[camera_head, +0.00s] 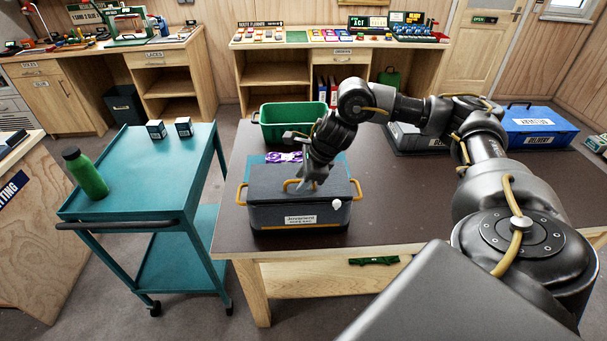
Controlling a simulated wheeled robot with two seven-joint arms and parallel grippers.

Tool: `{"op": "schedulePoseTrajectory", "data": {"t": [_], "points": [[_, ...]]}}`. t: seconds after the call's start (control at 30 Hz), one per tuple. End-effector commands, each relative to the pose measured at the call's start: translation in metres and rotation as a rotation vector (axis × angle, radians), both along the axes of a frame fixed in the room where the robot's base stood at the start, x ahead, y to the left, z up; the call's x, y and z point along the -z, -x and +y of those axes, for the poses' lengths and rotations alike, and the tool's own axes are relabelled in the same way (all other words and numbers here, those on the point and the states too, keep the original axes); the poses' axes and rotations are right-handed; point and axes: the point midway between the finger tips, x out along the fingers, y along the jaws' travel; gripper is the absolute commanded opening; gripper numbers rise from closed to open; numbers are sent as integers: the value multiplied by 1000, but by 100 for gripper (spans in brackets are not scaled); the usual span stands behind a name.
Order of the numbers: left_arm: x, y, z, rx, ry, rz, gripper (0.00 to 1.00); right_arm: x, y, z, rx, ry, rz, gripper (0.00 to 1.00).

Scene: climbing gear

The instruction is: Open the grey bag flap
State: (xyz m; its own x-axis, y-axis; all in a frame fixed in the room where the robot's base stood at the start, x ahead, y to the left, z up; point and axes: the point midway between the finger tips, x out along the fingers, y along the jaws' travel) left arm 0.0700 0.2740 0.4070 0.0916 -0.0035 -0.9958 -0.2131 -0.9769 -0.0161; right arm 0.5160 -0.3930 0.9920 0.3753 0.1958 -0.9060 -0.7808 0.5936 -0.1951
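The grey bag (260,215) stands on the dark table top near its left front corner. It has yellow-orange handles, a white label on its front and a small white knob at the front right. Its grey flap (264,193) lies flat over the top, closed. My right gripper (304,188) points down at the flap, beside or on its yellow handle. Its fingers are dark and small here, so I cannot tell whether they grip the handle. My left gripper is not in view.
A green crate (290,132) and a purple bundle (284,157) are behind the bag. A blue box (537,130) and a grey box (408,139) stand at the table's back right. A teal cart (130,190) with a green bottle (86,175) stands at left. The front middle table is clear.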

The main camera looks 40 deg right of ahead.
Motion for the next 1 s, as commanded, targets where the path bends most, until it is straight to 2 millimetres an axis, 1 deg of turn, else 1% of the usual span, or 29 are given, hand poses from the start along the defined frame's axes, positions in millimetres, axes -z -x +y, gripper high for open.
{"op": "schedulePoseTrajectory", "data": {"t": [0.13,0.17,0.4,0.43,0.73,1.0], "points": [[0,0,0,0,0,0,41,0,0,0,0,0,0,36],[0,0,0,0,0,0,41,0,0,0,0,0,0,33],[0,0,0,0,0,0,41,0,0,0,0,0,0,2],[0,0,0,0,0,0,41,0,0,0,0,0,0,0],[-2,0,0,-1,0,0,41,-4,-2,-1,2,1,-1,0],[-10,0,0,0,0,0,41,-20,-9,-6,2,0,-3,0]]}}
